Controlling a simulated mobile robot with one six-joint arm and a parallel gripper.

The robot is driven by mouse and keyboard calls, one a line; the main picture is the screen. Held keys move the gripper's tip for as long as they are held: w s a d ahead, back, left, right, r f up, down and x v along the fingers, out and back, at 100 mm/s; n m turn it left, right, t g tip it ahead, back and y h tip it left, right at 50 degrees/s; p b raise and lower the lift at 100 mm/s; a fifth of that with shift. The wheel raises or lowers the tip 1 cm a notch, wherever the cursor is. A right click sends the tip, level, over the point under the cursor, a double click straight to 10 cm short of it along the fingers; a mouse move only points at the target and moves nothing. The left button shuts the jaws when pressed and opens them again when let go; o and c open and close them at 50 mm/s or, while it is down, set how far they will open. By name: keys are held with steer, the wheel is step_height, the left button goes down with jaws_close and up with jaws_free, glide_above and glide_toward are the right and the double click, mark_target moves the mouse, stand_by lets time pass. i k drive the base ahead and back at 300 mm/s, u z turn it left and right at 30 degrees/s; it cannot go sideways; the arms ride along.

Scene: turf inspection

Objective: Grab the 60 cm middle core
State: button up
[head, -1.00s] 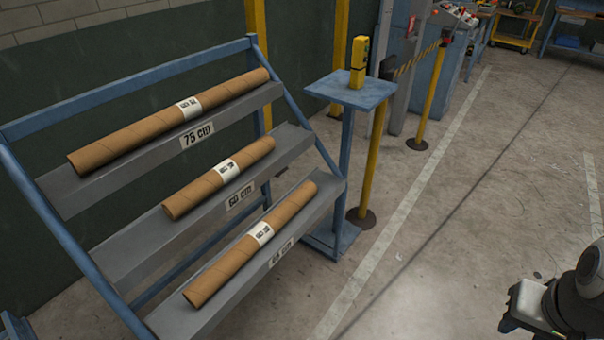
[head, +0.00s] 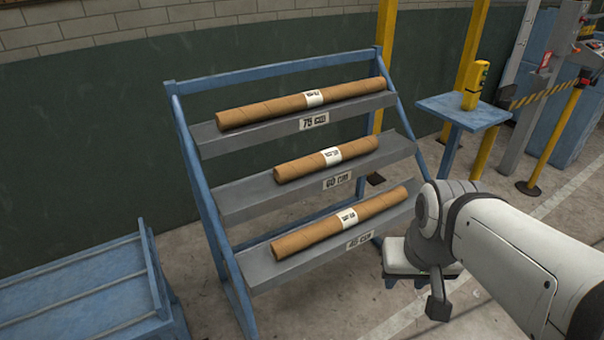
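The 60 cm core (head: 300,167) is a brown cardboard tube with a white label band. It lies along the middle shelf (head: 245,201) of the rack, above that shelf's "60 cm" sign. My gripper (head: 405,282) is right of and below the bottom shelf, apart from the cores. Its white body shows with two small dark fingers spaced apart and nothing seen between them. My white arm hides part of it.
A longer core (head: 265,110) lies on the top shelf, marked 75 cm. Another core (head: 380,204) lies on the bottom shelf, close to my arm. A blue slatted unit (head: 80,285) stands front left.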

mark_target(284, 247)
steer(key=u, duration=0.45)
steer(key=i, duration=0.95)
